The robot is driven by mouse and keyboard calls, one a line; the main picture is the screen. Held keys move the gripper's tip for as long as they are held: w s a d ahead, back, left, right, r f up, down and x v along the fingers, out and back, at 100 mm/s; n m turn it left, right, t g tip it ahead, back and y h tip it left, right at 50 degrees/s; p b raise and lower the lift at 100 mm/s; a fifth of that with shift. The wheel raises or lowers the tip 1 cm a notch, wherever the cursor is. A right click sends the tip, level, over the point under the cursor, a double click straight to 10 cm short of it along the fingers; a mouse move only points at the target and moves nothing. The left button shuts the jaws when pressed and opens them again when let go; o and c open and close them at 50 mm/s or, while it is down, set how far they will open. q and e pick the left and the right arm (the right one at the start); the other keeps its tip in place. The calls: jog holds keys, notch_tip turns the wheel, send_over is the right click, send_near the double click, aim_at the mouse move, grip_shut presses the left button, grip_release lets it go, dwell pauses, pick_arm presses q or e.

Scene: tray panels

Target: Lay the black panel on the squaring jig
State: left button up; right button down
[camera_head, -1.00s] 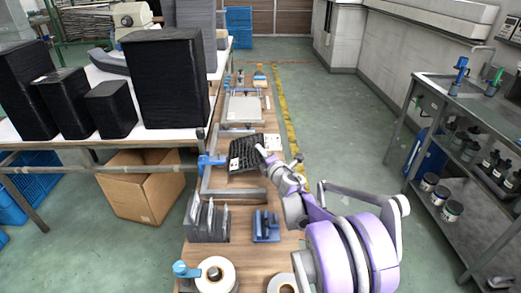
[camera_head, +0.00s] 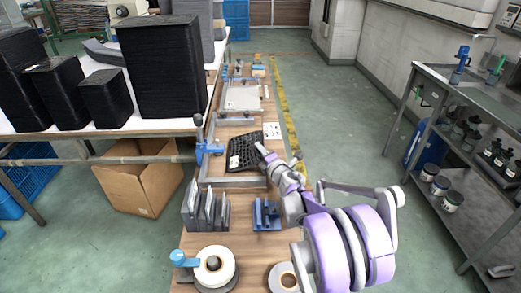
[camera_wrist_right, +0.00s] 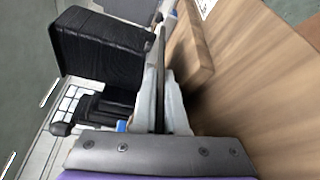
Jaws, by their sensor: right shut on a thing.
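The black panel (camera_head: 243,151), a dark ribbed sheet with a small pale mark, is held tilted over the squaring jig in the head view. My right gripper (camera_head: 263,150) is shut on its right edge. In the right wrist view, the panel (camera_wrist_right: 160,75) shows edge-on as a thin dark strip between the two pale fingers (camera_wrist_right: 160,112). The squaring jig (camera_head: 232,182) is a grey rail frame on the wooden bench, with a blue clamp at its left. Whether the panel touches it I cannot tell. My left gripper is out of view.
Near the jig are a slotted grey rack (camera_head: 206,208), a blue fixture (camera_head: 266,214) and tape rolls (camera_head: 214,267). A white card (camera_head: 271,131) lies behind. Tall black stacks (camera_head: 163,65) stand on the left table.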

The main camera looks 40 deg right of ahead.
jog(key=shift+a+f+b, duration=0.35)
jog(key=shift+f+b, duration=0.2)
jog(key=shift+f, duration=0.15)
dwell(1.0)
jog(key=c, duration=0.9)
grip_release()
jog(key=shift+s, duration=0.1)
jog(key=shift+s+a, duration=0.15)
jog(key=shift+s, duration=0.2)
jog(key=v, duration=0.3)
jog(key=p+v, duration=0.1)
jog(key=v, duration=0.2)
jog(key=r+v, duration=0.1)
jog(key=v, duration=0.3)
jog(key=shift+d, duration=0.25)
jog(key=shift+r+p, duration=0.15)
jog(key=shift+p, duration=0.2)
